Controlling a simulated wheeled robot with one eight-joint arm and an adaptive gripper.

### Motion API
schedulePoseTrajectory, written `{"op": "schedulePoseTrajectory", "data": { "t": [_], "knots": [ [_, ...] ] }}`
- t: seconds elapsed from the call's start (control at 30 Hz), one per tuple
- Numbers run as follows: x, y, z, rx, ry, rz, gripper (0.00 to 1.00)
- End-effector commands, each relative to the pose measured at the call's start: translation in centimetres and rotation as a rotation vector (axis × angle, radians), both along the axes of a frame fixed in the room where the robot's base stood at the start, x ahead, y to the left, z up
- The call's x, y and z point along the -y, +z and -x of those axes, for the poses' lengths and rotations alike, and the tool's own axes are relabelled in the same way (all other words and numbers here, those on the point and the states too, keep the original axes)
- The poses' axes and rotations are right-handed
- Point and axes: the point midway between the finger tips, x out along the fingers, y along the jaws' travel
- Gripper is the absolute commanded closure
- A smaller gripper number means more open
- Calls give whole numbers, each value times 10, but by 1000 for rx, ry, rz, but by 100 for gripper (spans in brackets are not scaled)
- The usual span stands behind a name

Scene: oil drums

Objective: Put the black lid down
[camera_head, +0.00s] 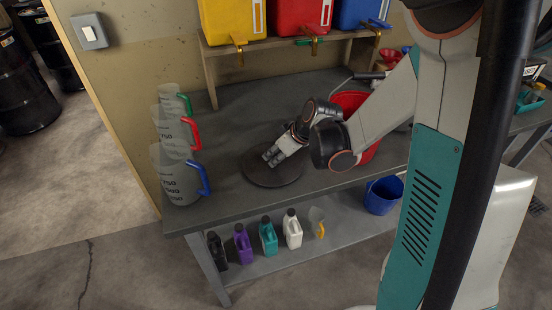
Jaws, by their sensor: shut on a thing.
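The black lid (273,177) is a dark round disc low over the grey workbench top, left of the red bucket. I cannot tell whether it touches the bench. My gripper (270,158) comes in from the right and is shut on the lid at its upper side. The fingertips and the exact grip point are small and partly dark. The red bucket (369,152) stands behind my arm and is partly hidden by it.
Three clear measuring jugs with green, red and blue handles stand at the bench's left end, the nearest being the blue-handled jug (178,180). Yellow, red and blue containers sit on a raised shelf (284,47) behind. Bare bench (228,200) lies left of the lid.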

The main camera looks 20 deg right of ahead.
Motion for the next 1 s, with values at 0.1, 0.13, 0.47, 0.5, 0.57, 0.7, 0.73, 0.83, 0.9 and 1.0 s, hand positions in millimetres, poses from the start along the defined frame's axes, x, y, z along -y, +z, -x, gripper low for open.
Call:
{"op": "schedulePoseTrajectory", "data": {
  "t": [0.1, 0.13, 0.47, 0.5, 0.57, 0.7, 0.73, 0.83, 0.9, 1.0],
  "knots": [
    [0, -7, 0, 0, 0, 0, 100],
    [0, -6, 0, 0, 0, 0, 100],
    [0, -7, 0, 0, 0, 0, 59],
    [0, -7, 0, 0, 0, 0, 57],
    [0, -7, 0, 0, 0, 0, 57],
    [0, -7, 0, 0, 0, 0, 57],
    [0, -7, 0, 0, 0, 0, 57],
    [0, -6, 0, 0, 0, 0, 57],
    [1, -2, 1, 0, -1, 0, 57],
    [5, 10, 7, 0, -1, 0, 57]
  ]
}}
